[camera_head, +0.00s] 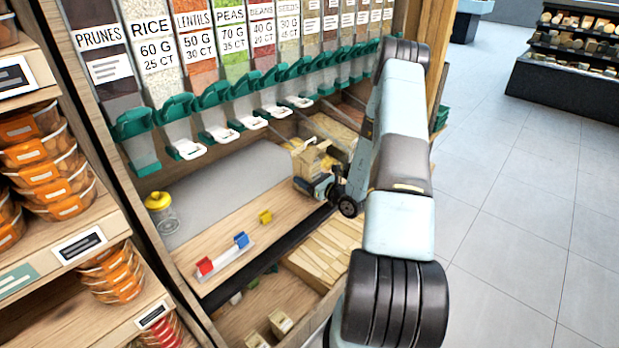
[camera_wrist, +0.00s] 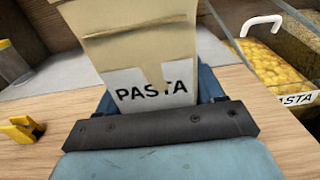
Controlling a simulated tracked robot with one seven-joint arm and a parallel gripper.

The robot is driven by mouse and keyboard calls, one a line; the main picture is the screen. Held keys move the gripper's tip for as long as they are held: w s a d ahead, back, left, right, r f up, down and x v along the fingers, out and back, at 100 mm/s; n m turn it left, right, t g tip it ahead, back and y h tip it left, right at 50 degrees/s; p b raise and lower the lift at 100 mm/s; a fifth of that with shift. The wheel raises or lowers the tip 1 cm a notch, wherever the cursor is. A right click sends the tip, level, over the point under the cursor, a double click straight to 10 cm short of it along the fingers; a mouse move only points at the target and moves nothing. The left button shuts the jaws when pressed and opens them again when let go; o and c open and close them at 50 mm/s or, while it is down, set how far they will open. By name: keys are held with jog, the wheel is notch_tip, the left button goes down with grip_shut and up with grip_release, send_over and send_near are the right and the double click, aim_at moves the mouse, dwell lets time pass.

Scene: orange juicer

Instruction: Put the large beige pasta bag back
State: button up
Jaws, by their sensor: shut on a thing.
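The large beige pasta bag (camera_head: 311,158) is in my gripper (camera_head: 322,187), above the right end of the wooden counter. In the wrist view the bag (camera_wrist: 138,55) stands in front of the gripper, with a white label reading PASTA facing the camera. My gripper (camera_wrist: 158,98) is shut on the bag's lower part, and its fingertips are largely hidden behind the bag. A bin of yellow pasta (camera_wrist: 265,75) with a PASTA label is at the right in the wrist view. I cannot tell whether the bag touches the counter.
A glass jar with a yellow lid (camera_head: 160,212) stands on the counter's left. Red (camera_head: 205,265), blue (camera_head: 241,240) and yellow (camera_head: 265,216) clips are on the counter. A bin of flat beige packs (camera_head: 325,250) is below it. Dispensers (camera_head: 215,110) hang above.

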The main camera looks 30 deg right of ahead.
jog(key=shift+f, duration=0.1)
jog(key=o, duration=1.2)
jog(key=v, duration=1.2)
